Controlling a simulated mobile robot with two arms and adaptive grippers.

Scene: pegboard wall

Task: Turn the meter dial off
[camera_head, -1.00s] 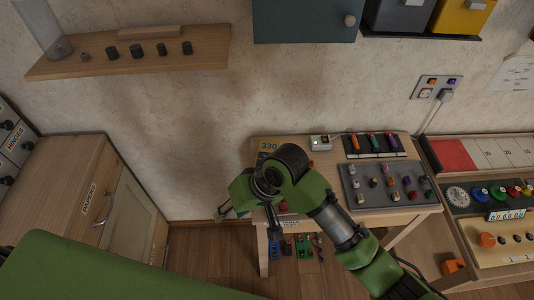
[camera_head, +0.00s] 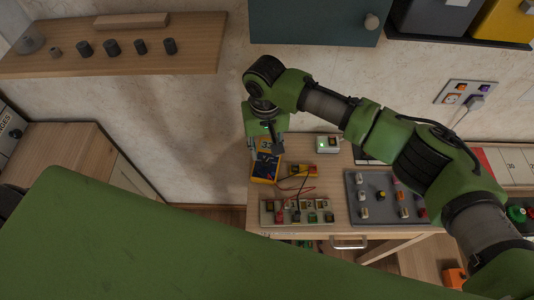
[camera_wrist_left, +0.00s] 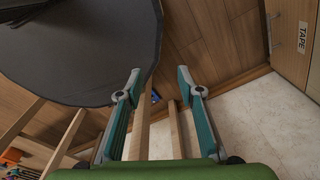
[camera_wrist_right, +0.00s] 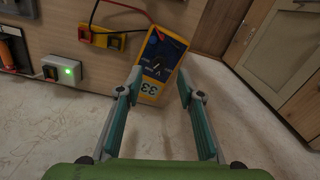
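The yellow meter (camera_head: 265,167) stands on the wooden workbench (camera_head: 335,180) near its left back part. In the right wrist view the meter (camera_wrist_right: 163,64) shows a dark face with a dial (camera_wrist_right: 157,68) in the middle and a lit display with partly readable digits (camera_wrist_right: 151,89). My right gripper (camera_head: 268,147) is just above the meter and hides part of it. The dial's exact setting is too small to tell. My left gripper (camera_wrist_left: 158,85) is open and empty over the floor.
Red and black leads run from the meter to a yellow block (camera_wrist_right: 104,36). A strip of several terminals (camera_head: 297,212) and a grey knob panel (camera_head: 380,197) lie on the bench. A white box with a green light (camera_head: 327,144) stands behind. A shelf (camera_head: 120,60) is at upper left.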

